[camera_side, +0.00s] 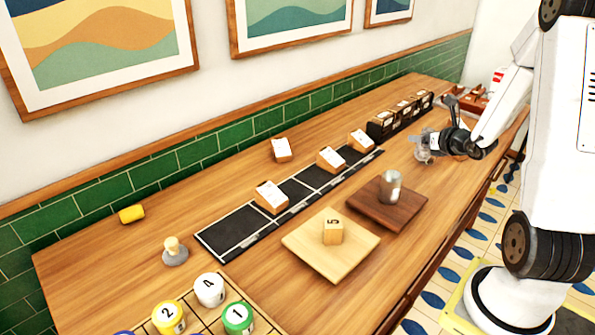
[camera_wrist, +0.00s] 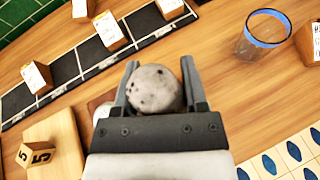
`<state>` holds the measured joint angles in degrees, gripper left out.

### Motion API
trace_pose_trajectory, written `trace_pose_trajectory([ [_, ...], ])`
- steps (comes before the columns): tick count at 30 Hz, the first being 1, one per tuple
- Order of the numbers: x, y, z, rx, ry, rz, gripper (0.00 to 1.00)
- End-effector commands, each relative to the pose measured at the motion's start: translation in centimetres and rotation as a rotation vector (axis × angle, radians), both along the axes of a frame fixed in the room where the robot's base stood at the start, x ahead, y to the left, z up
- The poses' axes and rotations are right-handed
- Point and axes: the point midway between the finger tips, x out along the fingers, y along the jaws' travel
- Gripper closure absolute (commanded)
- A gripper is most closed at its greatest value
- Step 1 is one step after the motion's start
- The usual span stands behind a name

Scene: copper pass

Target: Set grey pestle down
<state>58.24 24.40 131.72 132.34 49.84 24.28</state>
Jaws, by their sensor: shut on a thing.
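The grey pestle (camera_wrist: 155,90) shows end-on in the wrist view as a rounded, speckled grey head. My gripper (camera_wrist: 158,88) is shut on it, with one dark finger on each side. The rest of the pestle is hidden behind its head and the jaws. In the side view my gripper (camera_side: 434,140) is over the right part of the wooden counter; the pestle is too small to make out clearly there. I cannot tell the gap between pestle and counter.
A grey cylinder (camera_side: 390,186) stands on a dark board (camera_side: 412,208). Beside it, a numbered cube (camera_side: 332,231) sits on a pale board (camera_side: 300,243). A blue-rimmed glass (camera_wrist: 262,35) stands right of the jaws. Card blocks line a black strip (camera_side: 238,232). Bare counter (camera_side: 110,265) lies left.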

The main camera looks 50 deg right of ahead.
Motion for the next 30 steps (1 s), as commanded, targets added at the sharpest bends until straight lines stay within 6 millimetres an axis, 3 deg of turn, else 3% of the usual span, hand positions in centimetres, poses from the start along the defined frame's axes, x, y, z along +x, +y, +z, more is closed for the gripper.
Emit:
trace_pose_trajectory([
  [8,1.6,-1.1,-0.8,0.001,-0.001,0.003,1.0],
  [23,7.2,-5.4,-4.0,0.0,-0.001,0.002,1.0],
  [30,8.8,-6.7,-6.5,0.002,-0.001,0.001,1.0],
])
